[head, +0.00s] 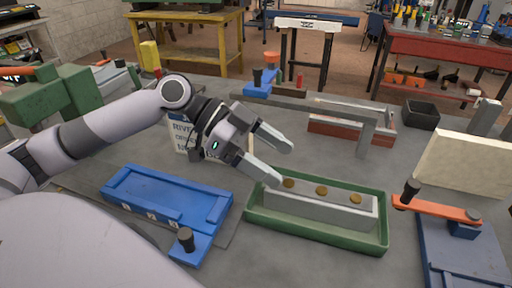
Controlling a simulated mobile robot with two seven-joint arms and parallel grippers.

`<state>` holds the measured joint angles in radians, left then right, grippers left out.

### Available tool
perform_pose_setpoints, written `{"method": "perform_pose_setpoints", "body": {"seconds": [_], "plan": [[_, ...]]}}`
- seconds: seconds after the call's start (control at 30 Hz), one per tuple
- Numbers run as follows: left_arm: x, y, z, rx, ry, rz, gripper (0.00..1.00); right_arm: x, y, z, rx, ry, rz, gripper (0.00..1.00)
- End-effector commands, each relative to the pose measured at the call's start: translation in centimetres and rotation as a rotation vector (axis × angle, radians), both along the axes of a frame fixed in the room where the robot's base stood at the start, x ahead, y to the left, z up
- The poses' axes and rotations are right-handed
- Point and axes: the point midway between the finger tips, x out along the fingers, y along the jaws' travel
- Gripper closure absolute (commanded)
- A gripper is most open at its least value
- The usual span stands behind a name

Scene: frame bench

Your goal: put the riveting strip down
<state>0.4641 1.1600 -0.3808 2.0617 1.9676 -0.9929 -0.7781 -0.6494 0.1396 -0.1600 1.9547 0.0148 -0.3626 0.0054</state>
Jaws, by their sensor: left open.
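The riveting strip (318,207), a pale grey bar with three brass-coloured rivets on top, lies inside the green tray (316,239). My left gripper (285,165) is open, with its two fingers apart and nothing seen between them. Its fingertips are at the upper left of the strip, and the nearer one overlaps the strip's left end in the picture. I cannot tell whether it touches the strip. My right gripper is not in view.
A blue fixture (150,194) lies left of the tray, and another blue fixture with an orange lever (437,208) is at the right. A grey bar frame (320,108) stands behind the tray. A sign (183,133) is partly hidden by my arm. A black bin (421,115) stands further back.

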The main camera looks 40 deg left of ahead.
Motion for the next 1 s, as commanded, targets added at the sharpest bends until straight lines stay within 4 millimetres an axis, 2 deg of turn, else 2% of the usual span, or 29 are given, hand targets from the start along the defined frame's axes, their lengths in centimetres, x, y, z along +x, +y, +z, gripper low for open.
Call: {"method": "perform_pose_setpoints", "body": {"seconds": [0.1, 0.3, 1.0], "plan": [[-0.5, 1.5, 0.6, 0.003, 0.002, 0.002, 0.22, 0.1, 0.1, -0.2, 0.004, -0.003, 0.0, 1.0], [-0.9, 2.8, 1.6, 0.001, 0.001, -0.001, 0.22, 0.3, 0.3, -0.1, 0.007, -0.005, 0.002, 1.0], [-1.0, 3.1, 1.9, 0.0, -0.001, -0.002, 0.22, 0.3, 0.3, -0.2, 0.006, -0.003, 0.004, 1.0]]}}
